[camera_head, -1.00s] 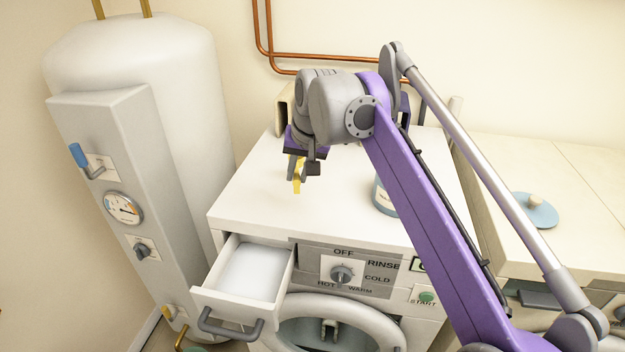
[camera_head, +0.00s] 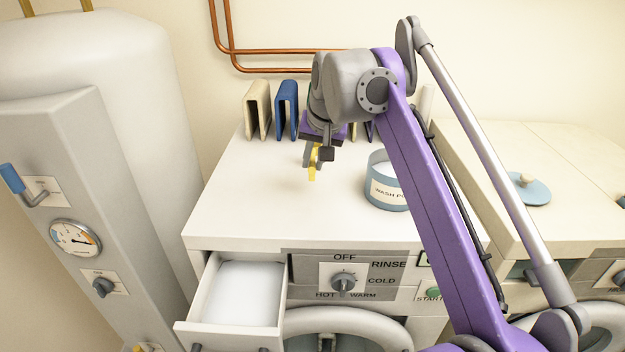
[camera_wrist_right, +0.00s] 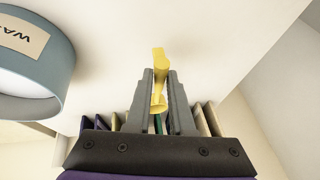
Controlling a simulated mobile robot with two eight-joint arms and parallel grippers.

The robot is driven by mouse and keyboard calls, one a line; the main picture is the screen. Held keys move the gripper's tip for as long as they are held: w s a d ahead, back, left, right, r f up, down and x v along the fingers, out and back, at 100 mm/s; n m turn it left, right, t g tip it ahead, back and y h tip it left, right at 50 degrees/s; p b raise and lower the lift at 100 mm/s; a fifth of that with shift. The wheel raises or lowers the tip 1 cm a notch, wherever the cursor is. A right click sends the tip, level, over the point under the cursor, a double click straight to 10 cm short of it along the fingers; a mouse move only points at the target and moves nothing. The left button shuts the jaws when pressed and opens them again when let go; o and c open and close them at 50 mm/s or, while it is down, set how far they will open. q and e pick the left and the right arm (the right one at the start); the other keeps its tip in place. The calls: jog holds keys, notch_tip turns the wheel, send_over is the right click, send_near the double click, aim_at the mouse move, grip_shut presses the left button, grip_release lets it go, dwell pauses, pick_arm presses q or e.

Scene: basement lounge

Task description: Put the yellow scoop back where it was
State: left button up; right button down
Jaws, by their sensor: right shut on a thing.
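My right gripper (camera_head: 314,158) is shut on the yellow scoop (camera_head: 312,172), which hangs above the washing machine's white top. In the right wrist view the scoop (camera_wrist_right: 159,75) sits between the two grey fingers (camera_wrist_right: 160,90), its yellow end reaching past their tips. A blue-grey tub (camera_head: 385,192) with a label reading "WASH P…" stands on the machine top, right of the gripper and partly behind my purple arm. The tub also shows at the left of the right wrist view (camera_wrist_right: 40,60). My left gripper is not in view.
The washing machine (camera_head: 240,200) has its drawer (camera_head: 205,310) pulled open at the front left, holding white contents. Several upright slabs, one blue (camera_head: 287,108), one beige (camera_head: 257,108), stand at the back. A round blue lid (camera_head: 530,190) with a knob lies on the right counter.

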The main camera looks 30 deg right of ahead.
jog(key=shift+f+b, duration=0.4)
jog(key=shift+f, duration=1.65)
jog(key=shift+w+f, duration=0.1)
jog(key=shift+f, duration=0.05)
jog(key=c, duration=0.8)
grip_release()
jog(key=p+v, duration=0.2)
jog(key=v, duration=1)
jog(key=shift+r, duration=0.2)
